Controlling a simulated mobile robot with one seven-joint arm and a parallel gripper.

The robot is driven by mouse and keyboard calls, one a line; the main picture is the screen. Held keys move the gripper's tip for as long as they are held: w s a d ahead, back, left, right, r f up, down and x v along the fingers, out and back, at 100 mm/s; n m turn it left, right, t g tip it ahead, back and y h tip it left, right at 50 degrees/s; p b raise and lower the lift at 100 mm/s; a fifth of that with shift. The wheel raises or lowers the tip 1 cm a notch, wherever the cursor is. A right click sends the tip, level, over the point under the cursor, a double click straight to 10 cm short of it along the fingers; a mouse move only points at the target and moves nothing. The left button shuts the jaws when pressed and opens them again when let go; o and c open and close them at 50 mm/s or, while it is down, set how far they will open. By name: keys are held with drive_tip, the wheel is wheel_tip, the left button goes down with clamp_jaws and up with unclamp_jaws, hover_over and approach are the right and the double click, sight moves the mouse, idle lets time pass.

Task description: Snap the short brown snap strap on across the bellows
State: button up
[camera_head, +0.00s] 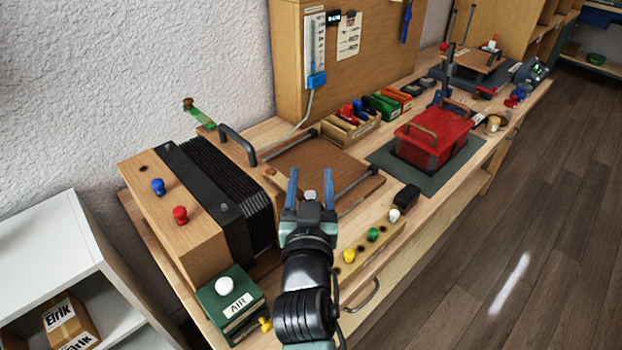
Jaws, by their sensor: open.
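The black pleated bellows (215,175) stand at the left end of the workbench, against a wooden block (165,205) with a blue and a red knob. A dark band with a small round stud (224,208) runs along the block's edge beside the pleats. I cannot make out a short brown snap strap in this view. My gripper (310,185) is open, its two blue fingers apart, above the near edge of a brown board (320,168) right of the bellows. A small pale round thing shows between the fingers; I cannot tell what it is.
A black handle (238,145) rises behind the bellows. A green AIR box (232,305) with a white knob stands in front. White, green and yellow knobs (373,235) line the bench front. A red case (435,138) and a wooden tray (345,132) stand further right.

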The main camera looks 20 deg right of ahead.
clamp_jaws()
idle(1.4)
